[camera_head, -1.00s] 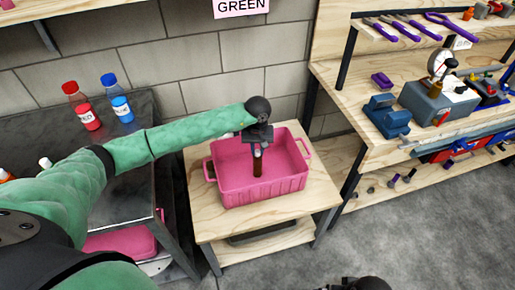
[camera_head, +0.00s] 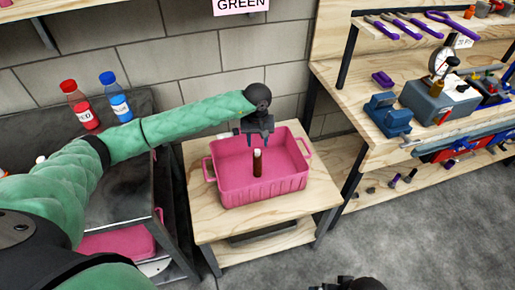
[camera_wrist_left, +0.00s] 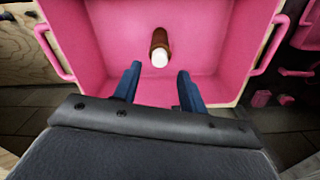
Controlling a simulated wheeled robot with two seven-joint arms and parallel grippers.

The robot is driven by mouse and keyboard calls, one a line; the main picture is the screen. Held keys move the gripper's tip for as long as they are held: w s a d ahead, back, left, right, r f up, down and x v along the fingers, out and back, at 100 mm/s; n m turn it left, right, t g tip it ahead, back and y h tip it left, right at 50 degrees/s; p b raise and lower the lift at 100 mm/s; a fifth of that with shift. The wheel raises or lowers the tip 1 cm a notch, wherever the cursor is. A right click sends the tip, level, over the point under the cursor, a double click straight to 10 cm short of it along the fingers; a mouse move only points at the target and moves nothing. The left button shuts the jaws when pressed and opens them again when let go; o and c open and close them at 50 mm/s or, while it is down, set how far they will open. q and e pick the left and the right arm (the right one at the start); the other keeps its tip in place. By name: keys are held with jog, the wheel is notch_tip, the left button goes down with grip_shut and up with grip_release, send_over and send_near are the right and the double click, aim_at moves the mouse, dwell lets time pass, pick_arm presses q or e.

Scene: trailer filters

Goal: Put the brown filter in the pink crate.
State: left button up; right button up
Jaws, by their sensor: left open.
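The brown filter (camera_head: 257,163) stands upright inside the pink crate (camera_head: 235,191), apart from its walls. Its pale top faces up. In the left wrist view the filter (camera_wrist_left: 160,47) is seen from above, with the crate's pink floor and walls around it. My left gripper (camera_head: 259,141) is above the crate, just over the filter. Its two blue fingers are apart and empty, and the filter is clear of them in the left wrist view (camera_wrist_left: 159,70). A dark part at the bottom edge of the head view seems to be my right arm's end; its fingers cannot be made out.
The crate sits on a small wooden table (camera_head: 308,207). A dark bench at left holds a red bottle (camera_head: 79,104) and a blue bottle (camera_head: 116,97). A wooden workbench (camera_head: 345,100) with tools stands at right. A block wall is behind. Grey floor is clear in front.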

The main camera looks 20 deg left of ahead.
pick_arm(q)
notch_tip(320, 180, up, 8)
jog(key=b, duration=0.1)
jog(key=shift+b, duration=0.35)
pick_arm(e)
jog(key=shift+t+y, duration=0.4)
jog(key=shift+t, duration=0.1)
jog(key=a+f, duration=0.1)
jog(key=w+a+f, duration=0.1)
jog(key=a+f, duration=0.1)
jog(key=shift+f, duration=0.3)
pick_arm(q)
jog(key=shift+s+f, duration=0.1)
jog(key=shift+f, duration=0.05)
